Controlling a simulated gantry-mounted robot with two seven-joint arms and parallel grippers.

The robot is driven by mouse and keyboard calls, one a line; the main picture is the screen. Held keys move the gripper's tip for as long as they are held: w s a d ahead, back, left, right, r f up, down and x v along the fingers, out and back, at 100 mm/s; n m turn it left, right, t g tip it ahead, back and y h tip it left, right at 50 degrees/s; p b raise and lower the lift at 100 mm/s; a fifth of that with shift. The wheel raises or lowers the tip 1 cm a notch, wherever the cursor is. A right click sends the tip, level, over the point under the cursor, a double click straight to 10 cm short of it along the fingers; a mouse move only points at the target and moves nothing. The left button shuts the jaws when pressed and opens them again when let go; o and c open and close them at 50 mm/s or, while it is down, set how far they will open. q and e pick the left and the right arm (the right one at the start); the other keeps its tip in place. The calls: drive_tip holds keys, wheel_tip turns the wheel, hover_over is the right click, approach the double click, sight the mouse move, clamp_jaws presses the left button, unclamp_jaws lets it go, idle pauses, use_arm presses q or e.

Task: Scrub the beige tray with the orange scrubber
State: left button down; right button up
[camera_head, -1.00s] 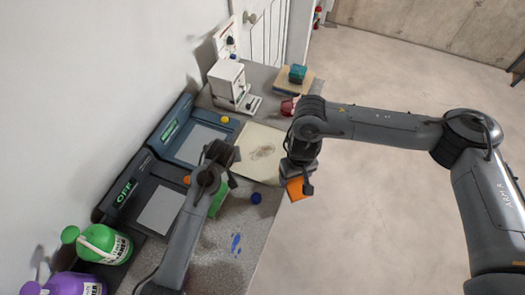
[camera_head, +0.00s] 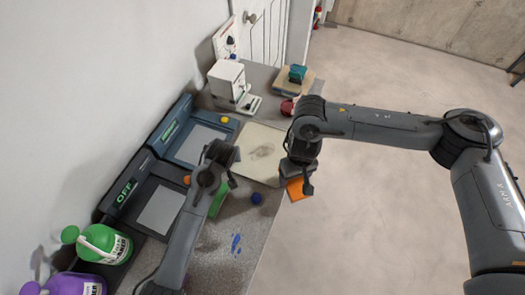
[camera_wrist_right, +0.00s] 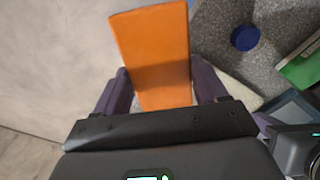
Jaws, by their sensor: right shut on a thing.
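The beige tray (camera_head: 262,140) lies on the counter in the head view, with a dark smudge (camera_head: 262,153) near its middle. My right gripper (camera_head: 299,180) is shut on the orange scrubber (camera_head: 298,190), just off the tray's right side, past the counter's front edge. In the right wrist view the scrubber (camera_wrist_right: 152,50) sticks out between the two fingers. A corner of the tray (camera_wrist_right: 240,92) shows beside the right finger. My left gripper (camera_head: 226,178) hangs over the counter left of the tray; its fingers are too unclear to judge.
A green block (camera_head: 219,200) and a blue round cap (camera_head: 256,198) lie near the left gripper. Two flat dark devices (camera_head: 160,208) stand along the wall, with a white machine (camera_head: 229,82) behind. Green and purple bottles (camera_head: 110,246) stand at front left. Open floor lies right.

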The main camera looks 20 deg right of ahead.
use_arm(q)
drive_tip(key=shift+f, duration=0.4)
use_arm(e)
drive_tip(key=shift+f, duration=0.15)
use_arm(q)
drive_tip(key=shift+r, duration=0.1)
drive_tip(key=shift+r+p, duration=2.95)
drive_tip(key=shift+p, duration=0.1)
use_arm(e)
drive_tip(key=shift+r, duration=3.2)
